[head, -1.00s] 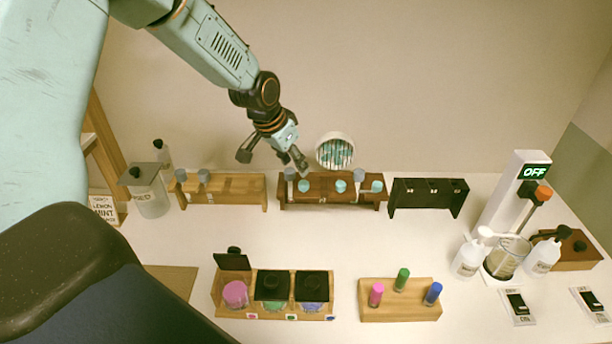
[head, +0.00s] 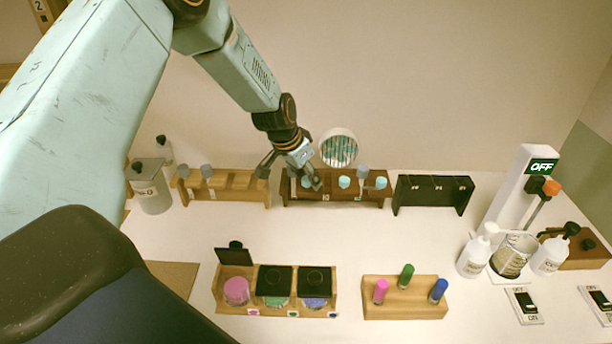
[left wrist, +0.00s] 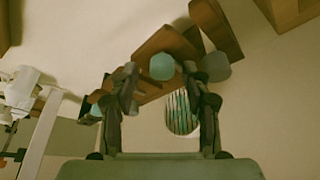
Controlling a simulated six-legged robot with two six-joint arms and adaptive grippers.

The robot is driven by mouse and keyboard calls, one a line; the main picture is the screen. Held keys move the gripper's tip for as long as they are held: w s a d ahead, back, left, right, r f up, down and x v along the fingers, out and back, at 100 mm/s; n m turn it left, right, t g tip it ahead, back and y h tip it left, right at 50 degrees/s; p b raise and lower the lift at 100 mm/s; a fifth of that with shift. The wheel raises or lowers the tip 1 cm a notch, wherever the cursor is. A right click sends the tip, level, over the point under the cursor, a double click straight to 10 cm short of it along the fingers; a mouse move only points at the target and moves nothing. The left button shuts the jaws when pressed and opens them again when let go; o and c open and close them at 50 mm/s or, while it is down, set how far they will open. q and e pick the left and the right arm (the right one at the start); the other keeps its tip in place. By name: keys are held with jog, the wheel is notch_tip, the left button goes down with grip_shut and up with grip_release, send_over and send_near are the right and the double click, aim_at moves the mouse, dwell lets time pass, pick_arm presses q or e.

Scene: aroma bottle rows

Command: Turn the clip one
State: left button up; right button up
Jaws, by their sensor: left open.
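My left gripper (head: 290,176) is open and hangs over the left part of the dark brown rack (head: 335,202). The rack holds several items with teal or grey tops, among them a teal top (head: 344,182) and a grey top (head: 362,172). The gripper partly hides the rack's left end. In the left wrist view, a teal top (left wrist: 162,66) shows between the open fingertips (left wrist: 163,88), and a grey top (left wrist: 215,66) shows beyond the right finger. I cannot tell whether the fingers touch anything, or which part is the clip. My right gripper is not in view.
A light wooden rack (head: 225,190) stands left and a black rack (head: 430,194) right. A round striped thing (head: 338,148) is behind. A jar box (head: 275,290) and a three-vial block (head: 405,312) stand in front. White table between is clear.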

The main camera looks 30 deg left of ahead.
pick_arm(q)
jog(key=shift+s+a, duration=0.2)
jog(key=shift+a, duration=0.05)
jog(key=shift+c, duration=1.1)
jog(key=shift+w+f, duration=0.1)
jog(key=shift+w, duration=0.1)
jog(key=c, duration=0.3)
jog(key=shift+w+d, duration=0.1)
jog(key=shift+d, duration=0.15)
jog(key=c, duration=0.3)
jog(key=shift+a, duration=0.15)
grip_shut()
